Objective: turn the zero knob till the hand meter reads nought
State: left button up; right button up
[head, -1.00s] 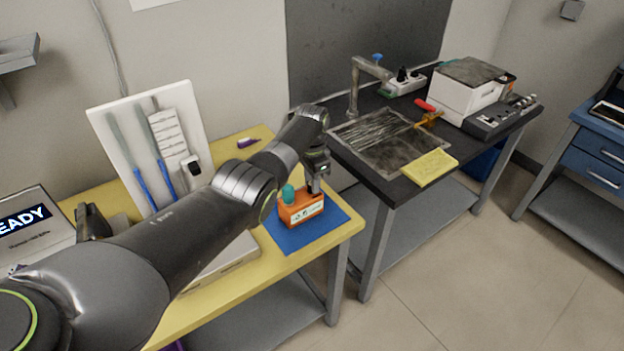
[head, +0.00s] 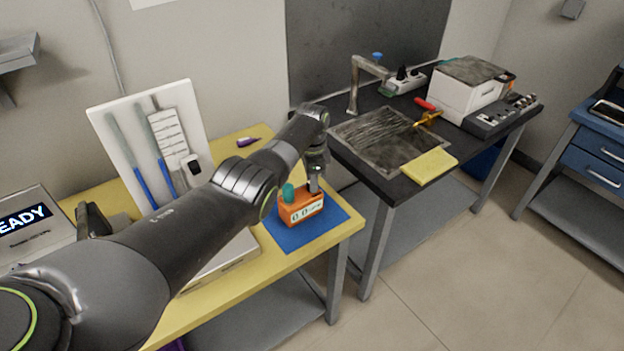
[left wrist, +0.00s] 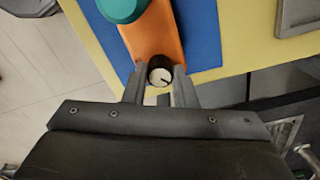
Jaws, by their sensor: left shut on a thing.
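The orange hand meter (head: 301,208) sits on a blue mat (head: 304,233) on the yellow bench. Its small front display appears to read 0.0, though the small text beside it is blurred. A teal knob-like part (head: 288,192) stands on its top left. My left gripper (head: 314,186) points down at the meter's right end. In the left wrist view its fingers (left wrist: 160,80) are shut on the zero knob (left wrist: 160,74), a dark knob with a pale top and a dark pointer line. The meter's orange top (left wrist: 152,35) runs away from it. My right gripper is not in view.
A white panel with blue-handled tools (head: 150,140) stands behind my left arm. A box with a READY screen (head: 30,225) is at the far left. A black bench (head: 385,180) with a yellow pad (head: 430,166) stands at the right. The yellow bench's front right corner is clear.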

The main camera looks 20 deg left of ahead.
pick_arm(q)
jog(key=o, duration=1)
jog(key=shift+r, duration=0.5)
notch_tip(320, 180, up, 16)
jog(key=b, duration=0.1)
jog(key=shift+r, duration=0.25)
